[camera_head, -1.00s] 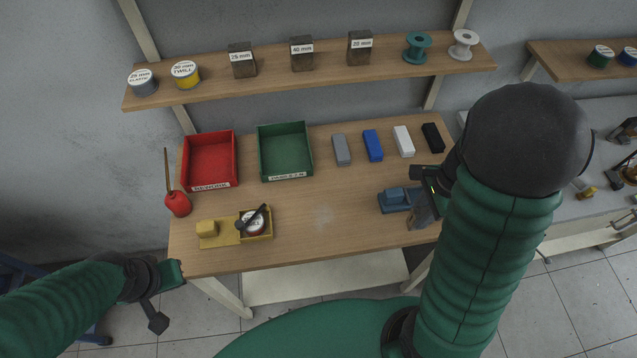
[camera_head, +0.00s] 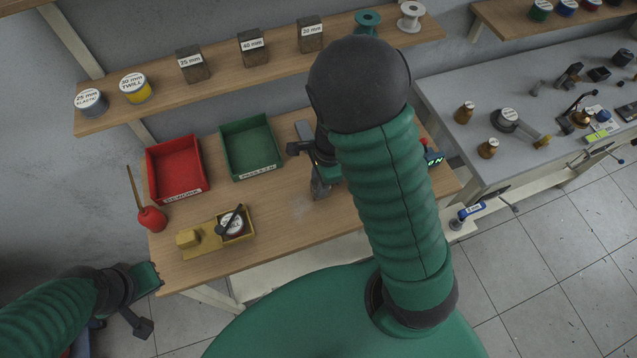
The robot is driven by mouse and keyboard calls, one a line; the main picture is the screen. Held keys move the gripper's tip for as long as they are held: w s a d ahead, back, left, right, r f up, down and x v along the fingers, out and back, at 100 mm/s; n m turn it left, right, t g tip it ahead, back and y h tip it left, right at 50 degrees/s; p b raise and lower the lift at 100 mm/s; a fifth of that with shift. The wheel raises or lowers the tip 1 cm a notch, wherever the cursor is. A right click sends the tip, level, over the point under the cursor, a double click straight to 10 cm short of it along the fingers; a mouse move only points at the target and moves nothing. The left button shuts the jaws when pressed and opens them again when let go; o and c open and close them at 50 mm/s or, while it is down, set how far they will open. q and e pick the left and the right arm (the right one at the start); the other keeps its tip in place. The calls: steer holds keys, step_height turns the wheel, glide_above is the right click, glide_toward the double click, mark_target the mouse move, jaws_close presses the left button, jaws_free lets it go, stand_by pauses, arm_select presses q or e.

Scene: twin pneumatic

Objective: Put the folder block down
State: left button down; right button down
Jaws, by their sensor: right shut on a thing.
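My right gripper (camera_head: 319,177) reaches down over the wooden bench. It is shut on a small grey-brown block (camera_head: 320,189), taken to be the folder block, low at the bench top. I cannot tell whether the block touches the wood. My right arm hides part of the gripper and the area to its right. A blue device (camera_head: 334,174) shows only as a sliver beside the block. My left gripper (camera_head: 147,302) hangs off the bench's front left corner, with nothing seen in it; its jaw opening is unclear.
A red bin (camera_head: 149,177) and a green bin (camera_head: 225,155) stand at the back left. A grey bar (camera_head: 303,129) lies behind my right gripper. A yellow tray (camera_head: 206,246) and a red oil can (camera_head: 151,219) are front left. Labelled blocks (camera_head: 252,48) stand on the shelf.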

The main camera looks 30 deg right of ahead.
steer(key=shift+a+f, duration=0.1)
steer(key=shift+f, duration=0.4)
steer(key=shift+w+a+f, duration=0.1)
steer(key=shift+w, duration=0.05)
steer(key=c, duration=1.5)
jaws_free()
steer(key=o, duration=0.4)
